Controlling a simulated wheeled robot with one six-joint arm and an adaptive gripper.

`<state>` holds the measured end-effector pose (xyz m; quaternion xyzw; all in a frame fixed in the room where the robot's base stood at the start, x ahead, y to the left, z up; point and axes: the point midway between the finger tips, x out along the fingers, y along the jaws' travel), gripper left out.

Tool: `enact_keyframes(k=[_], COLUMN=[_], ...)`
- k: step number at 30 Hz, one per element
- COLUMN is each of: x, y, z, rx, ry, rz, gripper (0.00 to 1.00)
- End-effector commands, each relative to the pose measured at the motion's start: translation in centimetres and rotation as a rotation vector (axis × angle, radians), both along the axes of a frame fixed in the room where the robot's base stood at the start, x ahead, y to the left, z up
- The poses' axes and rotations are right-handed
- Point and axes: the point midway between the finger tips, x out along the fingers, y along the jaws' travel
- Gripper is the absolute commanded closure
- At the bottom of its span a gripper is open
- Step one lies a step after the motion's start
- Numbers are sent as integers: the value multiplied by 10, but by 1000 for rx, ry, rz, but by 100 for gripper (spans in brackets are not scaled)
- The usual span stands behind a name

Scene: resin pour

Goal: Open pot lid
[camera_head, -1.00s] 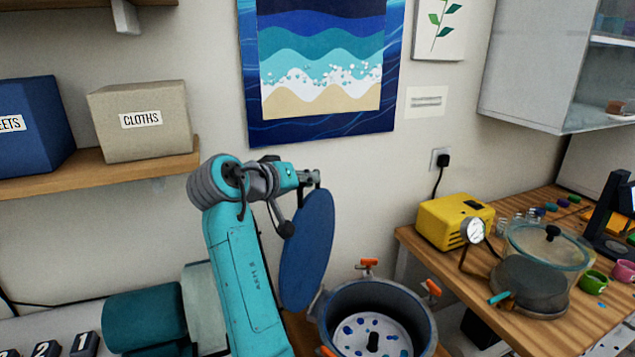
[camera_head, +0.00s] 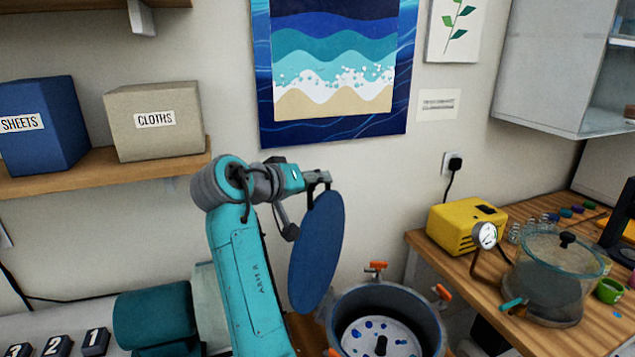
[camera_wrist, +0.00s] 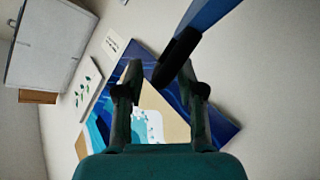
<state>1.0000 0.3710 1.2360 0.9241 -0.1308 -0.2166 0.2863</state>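The pot (camera_head: 436,328) is a grey metal vessel at the bottom centre of the head view, with its top uncovered. Orange-handled clamps (camera_head: 376,267) stand around its rim. A perforated plate with blue spots and a dark central post shows inside. The pot lid (camera_head: 316,252) is a blue disc, held nearly upright above and left of the pot, clear of it. My gripper (camera_head: 322,182) is at the lid's upper edge in that view. In the wrist view, my gripper (camera_wrist: 160,72) has its fingers around the lid's black handle (camera_wrist: 176,57); the blue lid (camera_wrist: 212,12) is seen edge-on.
A wooden bench (camera_head: 480,290) on the right holds a yellow pump (camera_head: 462,226), a pressure gauge (camera_head: 485,235), a glass-lidded chamber (camera_head: 550,285) and small cups. A shelf (camera_head: 170,160) on the left carries a blue box and a cloths box (camera_head: 155,120). A picture hangs on the wall behind.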

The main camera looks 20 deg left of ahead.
Motion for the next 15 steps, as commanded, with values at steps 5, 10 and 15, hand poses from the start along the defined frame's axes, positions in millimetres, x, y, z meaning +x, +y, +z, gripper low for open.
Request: enact_keyframes(k=[5,10,15], x=[-30,-59,-80], y=[14,26,34], z=[11,22,30], rx=[2,1,0], ry=[-2,-1,-1], rz=[4,3,2], gripper=[62,62,62])
